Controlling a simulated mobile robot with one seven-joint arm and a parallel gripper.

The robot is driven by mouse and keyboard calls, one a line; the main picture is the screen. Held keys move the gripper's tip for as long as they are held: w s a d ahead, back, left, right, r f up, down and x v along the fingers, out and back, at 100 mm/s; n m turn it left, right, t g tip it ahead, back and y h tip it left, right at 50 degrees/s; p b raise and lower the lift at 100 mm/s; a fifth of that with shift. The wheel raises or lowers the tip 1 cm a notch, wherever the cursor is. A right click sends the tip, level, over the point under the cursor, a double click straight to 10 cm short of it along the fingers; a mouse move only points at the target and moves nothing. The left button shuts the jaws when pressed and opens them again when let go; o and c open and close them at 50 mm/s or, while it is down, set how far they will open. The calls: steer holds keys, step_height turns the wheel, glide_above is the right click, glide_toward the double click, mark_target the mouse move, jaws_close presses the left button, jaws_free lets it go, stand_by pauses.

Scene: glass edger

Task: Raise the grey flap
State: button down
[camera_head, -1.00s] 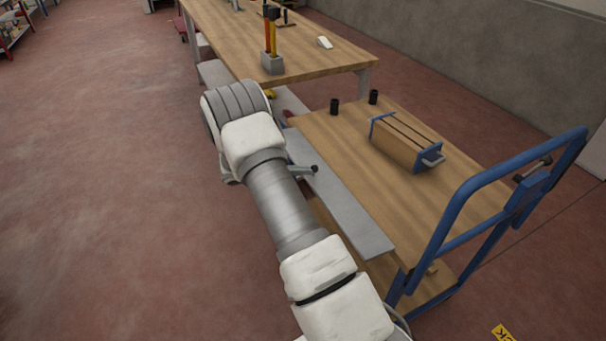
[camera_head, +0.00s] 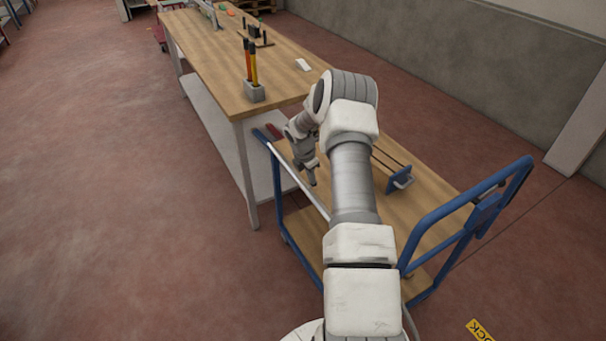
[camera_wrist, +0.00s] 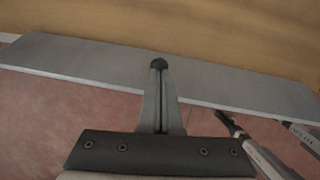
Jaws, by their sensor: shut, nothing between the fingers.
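The grey flap (camera_head: 318,204) runs along the left long side of the blue cart's wooden top and shows in the head view as a thin light strip, partly behind my arm. In the wrist view the flap (camera_wrist: 85,62) is a broad grey panel across the picture, with wood above it and red floor below. Its exact angle is hard to tell. My gripper (camera_head: 312,183) points down close to the flap in the head view. In the wrist view my gripper (camera_wrist: 160,66) is shut and empty, its tips in front of the flap. Contact cannot be told.
The cart has a wooden top (camera_head: 425,190) and a blue push handle (camera_head: 465,215) at right. A workbench (camera_head: 215,50) with a tool holder (camera_head: 254,92) stands beyond. The floor at left is clear.

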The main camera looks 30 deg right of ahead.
steer(key=shift+s+d+f+y+b, duration=0.1)
steer(key=shift+d+f+y+b, duration=0.1)
steer(key=shift+d+y+b, duration=0.65)
steer(key=shift+s+d+f+y+b, duration=0.15)
steer(key=shift+d+y+b, duration=0.3)
steer(key=shift+d, duration=0.6)
steer(key=shift+s+d+f+y+b, duration=0.1)
steer(key=shift+d+f+y+b, duration=0.15)
steer(key=shift+d+y+b, duration=0.6)
steer(key=shift+d+h, duration=0.15)
steer(key=shift+h, duration=0.1)
